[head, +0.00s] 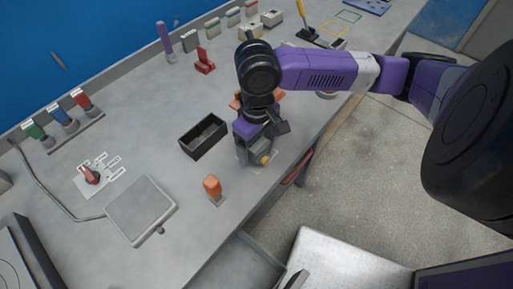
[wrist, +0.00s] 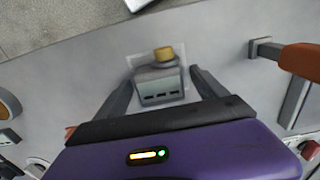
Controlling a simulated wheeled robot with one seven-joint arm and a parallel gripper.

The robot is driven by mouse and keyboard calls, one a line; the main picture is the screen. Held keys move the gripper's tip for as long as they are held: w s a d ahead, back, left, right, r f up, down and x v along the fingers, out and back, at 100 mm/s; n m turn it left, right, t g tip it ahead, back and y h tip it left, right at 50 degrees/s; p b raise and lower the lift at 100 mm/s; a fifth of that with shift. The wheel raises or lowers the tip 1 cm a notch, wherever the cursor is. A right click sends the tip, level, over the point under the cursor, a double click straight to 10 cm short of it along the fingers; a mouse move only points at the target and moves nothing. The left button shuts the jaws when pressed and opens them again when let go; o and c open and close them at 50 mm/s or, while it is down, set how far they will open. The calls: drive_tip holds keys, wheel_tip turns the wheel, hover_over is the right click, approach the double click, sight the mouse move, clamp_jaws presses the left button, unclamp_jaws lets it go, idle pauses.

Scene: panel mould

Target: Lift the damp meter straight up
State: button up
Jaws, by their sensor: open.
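The damp meter appears to be the grey device (wrist: 160,86) with a yellow knob on its end and dark slots on its face. It sits on a pale square on the bench, between the two fingers of my gripper (wrist: 162,77) in the wrist view. The fingers stand apart on either side, with gaps visible.
An orange-handled tool (head: 212,187) stands nearby and also shows in the wrist view (wrist: 301,61). A black open bin (head: 190,150) is left of my gripper. A grey square plate (head: 141,210) lies further left. The bench's front edge is close on the right.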

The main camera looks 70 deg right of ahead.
drive_tip(key=shift+f, duration=0.65)
clamp_jaws()
drive_tip(key=shift+r, duration=0.1)
